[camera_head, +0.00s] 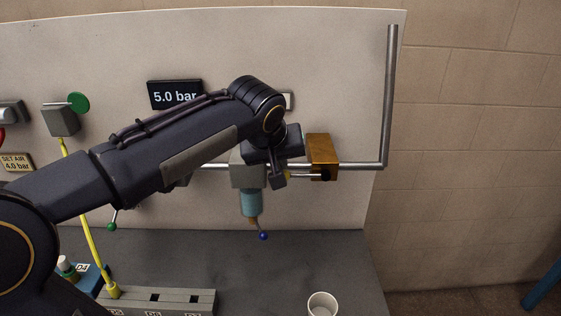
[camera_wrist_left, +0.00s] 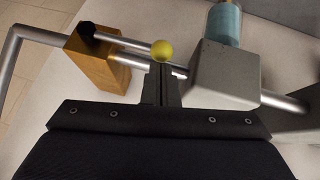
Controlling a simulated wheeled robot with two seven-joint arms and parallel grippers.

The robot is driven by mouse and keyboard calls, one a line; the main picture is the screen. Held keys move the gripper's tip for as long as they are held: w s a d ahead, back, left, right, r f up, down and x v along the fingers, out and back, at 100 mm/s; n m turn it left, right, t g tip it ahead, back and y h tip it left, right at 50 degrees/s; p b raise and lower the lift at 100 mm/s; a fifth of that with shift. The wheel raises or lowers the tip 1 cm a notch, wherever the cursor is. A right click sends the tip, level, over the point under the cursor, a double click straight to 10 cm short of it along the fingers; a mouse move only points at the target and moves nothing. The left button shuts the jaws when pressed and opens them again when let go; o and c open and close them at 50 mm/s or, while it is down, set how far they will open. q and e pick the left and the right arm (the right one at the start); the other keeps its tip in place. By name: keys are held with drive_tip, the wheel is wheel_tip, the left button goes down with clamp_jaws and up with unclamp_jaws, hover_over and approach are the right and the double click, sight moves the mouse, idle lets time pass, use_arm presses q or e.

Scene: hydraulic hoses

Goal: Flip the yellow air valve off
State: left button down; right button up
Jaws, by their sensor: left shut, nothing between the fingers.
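The air valve's brass-coloured block (camera_head: 322,146) sits on the grey pipe, right of centre in the head view. In the left wrist view the block (camera_wrist_left: 98,62) is at the left. A thin metal lever runs from its black pivot (camera_wrist_left: 88,32), roughly along the pipe, to a yellow ball knob (camera_wrist_left: 162,49). In the head view my gripper hides the knob. My left gripper (camera_head: 279,182) is shut and empty. Its fingertips (camera_wrist_left: 162,68) are close to the knob; I cannot tell whether they touch. My right gripper is not in view.
A grey block with a teal bowl (camera_head: 251,202) hangs on the pipe left of the valve. A vertical pipe (camera_head: 390,95) rises at the right. A white cup (camera_head: 322,304) stands on the dark bench (camera_head: 310,262). A yellow hose (camera_head: 88,225) hangs at left.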

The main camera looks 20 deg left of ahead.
use_arm(q)
wheel_tip(320, 180, down, 7)
drive_tip(key=h+b, duration=0.1)
drive_tip(key=b, duration=0.6)
drive_tip(key=shift+s+a, duration=0.15)
drive_tip(key=shift+a, duration=0.15)
idle(0.4)
drive_tip(key=v, duration=0.7)
drive_tip(key=shift+s+r, duration=0.2)
drive_tip(key=shift+s, duration=0.15)
